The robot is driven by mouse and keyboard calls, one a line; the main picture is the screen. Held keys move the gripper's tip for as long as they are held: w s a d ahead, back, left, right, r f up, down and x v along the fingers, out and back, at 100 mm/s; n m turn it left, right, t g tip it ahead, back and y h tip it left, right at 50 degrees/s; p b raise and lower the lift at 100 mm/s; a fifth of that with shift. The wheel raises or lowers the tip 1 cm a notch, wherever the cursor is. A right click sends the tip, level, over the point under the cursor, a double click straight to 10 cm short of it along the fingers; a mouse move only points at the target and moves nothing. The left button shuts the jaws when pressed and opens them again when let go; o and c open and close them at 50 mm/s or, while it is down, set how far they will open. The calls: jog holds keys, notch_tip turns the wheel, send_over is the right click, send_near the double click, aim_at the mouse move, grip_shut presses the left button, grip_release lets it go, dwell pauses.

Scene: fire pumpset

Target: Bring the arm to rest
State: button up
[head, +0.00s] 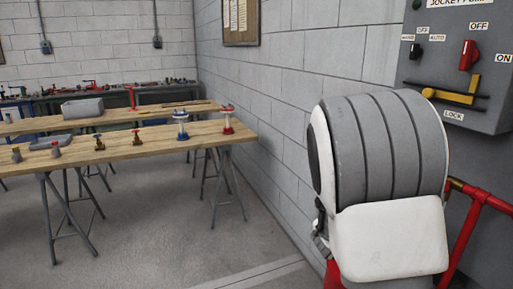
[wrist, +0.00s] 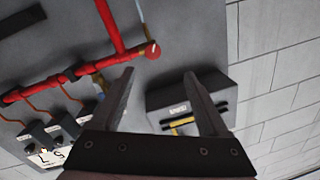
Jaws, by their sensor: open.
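My arm stands large at the right of the head view, with its white and grey links in front of the block wall. My gripper is out of the head view. In the wrist view my gripper (wrist: 158,85) is open, its two dark fingers apart with nothing between them. Beyond the fingers the wrist view shows a grey control box (wrist: 185,98) and red pipework (wrist: 60,78), apart from the fingers as far as I can tell.
A jockey pump panel (head: 465,60) with a red knob (head: 468,55) and a yellow lever (head: 450,96) hangs at the right, close to my arm. Red pipes (head: 470,225) run below it. Wooden trestle tables (head: 125,146) with valves stand at the left. Floor between is clear.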

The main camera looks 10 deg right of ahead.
jog(key=w+a+r+n+t+y+p, duration=0.1)
jog(key=a+r+n+t+y+p, duration=0.15)
jog(key=a+n+y, duration=0.55)
jog(key=a+r+n+t+y+p, duration=0.1)
jog(key=a+r+t+y, duration=0.4)
jog(key=a, duration=0.7)
jog(key=s+a+n+g+y+p, duration=0.1)
jog(key=s+a+n+g+y, duration=0.45)
jog(key=s, duration=0.25)
jog(key=s+n+g+h+p, duration=0.1)
jog(key=s+n+g+h, duration=0.1)
jog(key=s, duration=1.2)
jog(key=shift+s+a+f+n+g+p, duration=0.2)
jog(key=shift+s+a+n+g+p, duration=0.1)
jog(key=shift+n+g, duration=0.35)
jog(key=c, duration=0.4)
jog(key=shift+d, duration=0.15)
jog(key=shift+c, duration=0.2)
